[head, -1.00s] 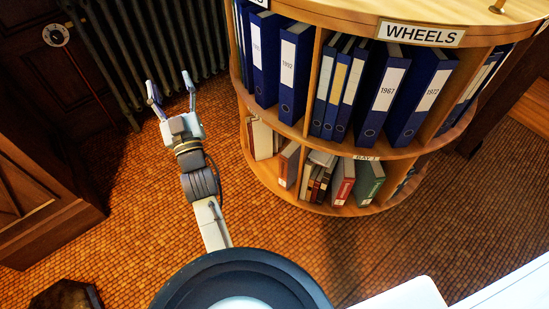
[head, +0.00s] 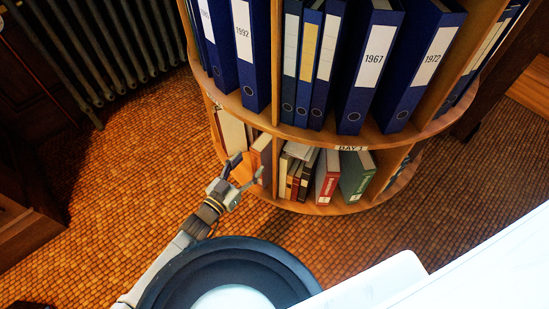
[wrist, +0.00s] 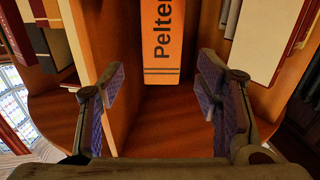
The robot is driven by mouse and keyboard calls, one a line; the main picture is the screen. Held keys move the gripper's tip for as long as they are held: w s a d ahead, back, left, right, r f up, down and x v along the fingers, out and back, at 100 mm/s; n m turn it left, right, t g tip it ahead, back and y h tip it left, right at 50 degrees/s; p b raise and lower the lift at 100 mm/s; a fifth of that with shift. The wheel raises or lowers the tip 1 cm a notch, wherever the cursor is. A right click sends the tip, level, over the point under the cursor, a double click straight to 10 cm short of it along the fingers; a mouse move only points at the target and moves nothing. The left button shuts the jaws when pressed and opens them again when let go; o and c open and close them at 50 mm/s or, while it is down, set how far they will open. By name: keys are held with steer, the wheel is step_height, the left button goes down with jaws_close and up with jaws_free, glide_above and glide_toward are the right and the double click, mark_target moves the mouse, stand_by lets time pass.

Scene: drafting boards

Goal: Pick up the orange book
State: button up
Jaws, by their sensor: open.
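The orange book (wrist: 162,40) stands on the revolving bookcase's lower shelf, with dark lettering on its spine; only the end of the spine shows in the wrist view. In the head view the orange book (head: 263,153) is partly hidden by my gripper (head: 249,170). In the wrist view my gripper (wrist: 160,88) is open, one finger to each side of the spine's line. The spine lies beyond the fingertips, and nothing is between the fingers.
A wooden divider (wrist: 92,35) stands close beside the orange book. Cream volumes (head: 232,132) stand on its other side. Red (head: 327,178) and green (head: 356,178) books are farther right on the lower shelf. Blue binders (head: 366,70) fill the shelf above.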

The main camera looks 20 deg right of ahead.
steer(key=b, duration=0.8)
glide_toward(269, 158)
step_height(269, 158, down, 5)
steer(key=w, duration=0.3)
steer(key=b+x, duration=0.2)
steer(key=x, duration=0.9)
steer(key=shift+s+d+f, duration=0.1)
steer(key=shift+s+f, duration=0.05)
steer(key=shift+s, duration=0.1)
jaws_close()
